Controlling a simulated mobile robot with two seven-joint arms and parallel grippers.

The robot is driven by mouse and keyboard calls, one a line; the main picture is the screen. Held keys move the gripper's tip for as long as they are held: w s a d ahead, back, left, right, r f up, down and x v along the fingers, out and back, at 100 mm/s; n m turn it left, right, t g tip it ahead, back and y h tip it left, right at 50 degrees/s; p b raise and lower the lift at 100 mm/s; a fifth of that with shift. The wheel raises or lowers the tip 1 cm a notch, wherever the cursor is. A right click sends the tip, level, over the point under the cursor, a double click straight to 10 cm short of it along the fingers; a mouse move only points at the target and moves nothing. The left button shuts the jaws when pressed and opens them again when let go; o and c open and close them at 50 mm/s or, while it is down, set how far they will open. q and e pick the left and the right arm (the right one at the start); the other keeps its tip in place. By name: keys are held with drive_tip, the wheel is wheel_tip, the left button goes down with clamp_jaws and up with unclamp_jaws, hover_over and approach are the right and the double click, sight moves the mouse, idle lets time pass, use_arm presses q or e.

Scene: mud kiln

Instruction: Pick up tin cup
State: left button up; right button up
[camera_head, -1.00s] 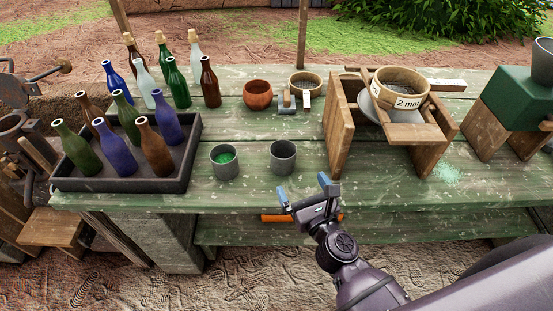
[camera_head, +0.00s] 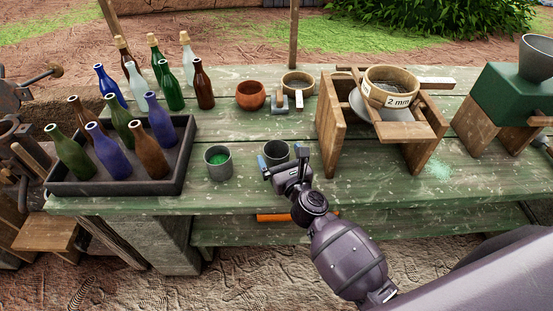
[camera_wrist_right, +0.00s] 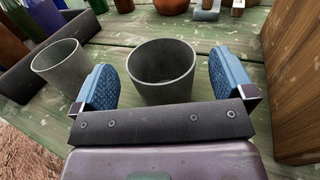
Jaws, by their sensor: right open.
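Two grey tin cups stand upright on the green table. The left cup (camera_head: 218,162) holds green material. The right cup (camera_head: 276,151) is partly hidden behind my right gripper (camera_head: 281,164). In the right wrist view, this cup (camera_wrist_right: 161,72) looks empty and stands ahead, between the two blue finger pads of my open right gripper (camera_wrist_right: 161,88). The other cup (camera_wrist_right: 62,70) stands to the left, outside the left finger. My left gripper is not in view.
A dark tray (camera_head: 185,165) of several bottles stands at the left. A wooden stand (camera_head: 331,135) with a sieve (camera_head: 392,87) is close on the right. A clay bowl (camera_head: 250,95) sits behind the cups. The table's front strip is clear.

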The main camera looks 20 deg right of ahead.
drive_tip(key=shift+w, duration=0.35)
drive_tip(key=c, duration=1)
